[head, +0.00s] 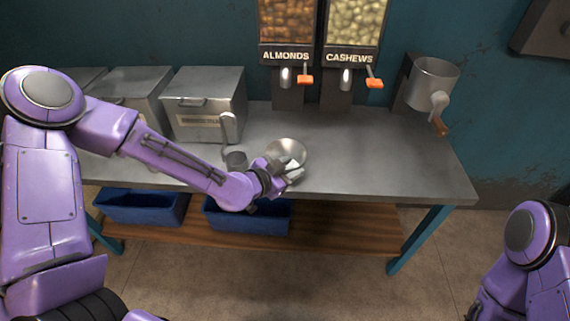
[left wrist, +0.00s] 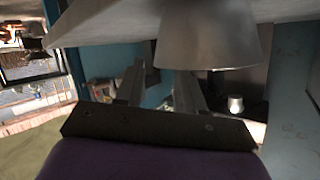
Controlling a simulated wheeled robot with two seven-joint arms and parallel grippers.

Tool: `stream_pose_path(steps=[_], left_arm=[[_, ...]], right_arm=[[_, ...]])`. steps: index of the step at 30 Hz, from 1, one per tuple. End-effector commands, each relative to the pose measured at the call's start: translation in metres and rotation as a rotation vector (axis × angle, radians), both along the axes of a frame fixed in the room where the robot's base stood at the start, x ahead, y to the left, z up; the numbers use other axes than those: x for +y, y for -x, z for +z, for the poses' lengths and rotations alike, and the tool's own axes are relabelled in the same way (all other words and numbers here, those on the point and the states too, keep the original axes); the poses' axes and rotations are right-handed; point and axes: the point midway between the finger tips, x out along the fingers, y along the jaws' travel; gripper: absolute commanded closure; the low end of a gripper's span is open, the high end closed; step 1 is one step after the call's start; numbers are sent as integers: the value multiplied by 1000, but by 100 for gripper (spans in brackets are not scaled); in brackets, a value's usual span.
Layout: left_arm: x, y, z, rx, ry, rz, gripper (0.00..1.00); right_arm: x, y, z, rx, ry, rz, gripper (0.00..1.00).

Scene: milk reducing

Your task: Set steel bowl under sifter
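The steel bowl (head: 288,149) stands near the front of the steel counter, a little left of the counter's middle. My left gripper (head: 289,170) is at the bowl's near side, low over the counter. In the left wrist view the bowl (left wrist: 210,40) shows as a flared metal shape above the fingers. Contact cannot be made out. The sifter (head: 432,84), a metal drum with a wooden-handled crank, is mounted on the wall at the right. My right gripper is out of view.
Metal bins (head: 204,105) line the back left. Almond (head: 286,50) and cashew (head: 350,52) dispensers hang at the back. The counter (head: 390,155) is clear to the right. Blue crates (head: 245,216) sit below.

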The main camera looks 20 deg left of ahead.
Motion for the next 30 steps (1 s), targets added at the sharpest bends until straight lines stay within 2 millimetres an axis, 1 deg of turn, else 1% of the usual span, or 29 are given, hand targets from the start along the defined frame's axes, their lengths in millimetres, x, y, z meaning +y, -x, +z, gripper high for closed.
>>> stream_pose_path(steps=[3, 6, 13, 14, 15, 17, 18, 27, 30], left_arm=[[-10, -19, -9, 2, 0, 2, 61], [-14, -29, -13, 2, 1, 1, 61], [-15, -32, -14, 2, 1, 1, 61], [-15, -32, -14, 2, 1, 1, 65], [-15, -32, -14, 2, 1, 2, 78], [-15, -32, -14, 2, 1, 2, 97], [-15, -32, -14, 2, 1, 2, 100], [-15, -32, -14, 2, 1, 2, 100], [-15, -32, -8, 1, 1, 2, 100]], right_arm=[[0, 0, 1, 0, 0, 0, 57], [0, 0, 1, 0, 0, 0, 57], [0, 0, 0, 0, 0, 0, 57], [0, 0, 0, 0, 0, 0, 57], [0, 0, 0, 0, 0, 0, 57], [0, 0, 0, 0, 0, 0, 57], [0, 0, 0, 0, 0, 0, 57], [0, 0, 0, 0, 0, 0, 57], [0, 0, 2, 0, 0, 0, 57]])
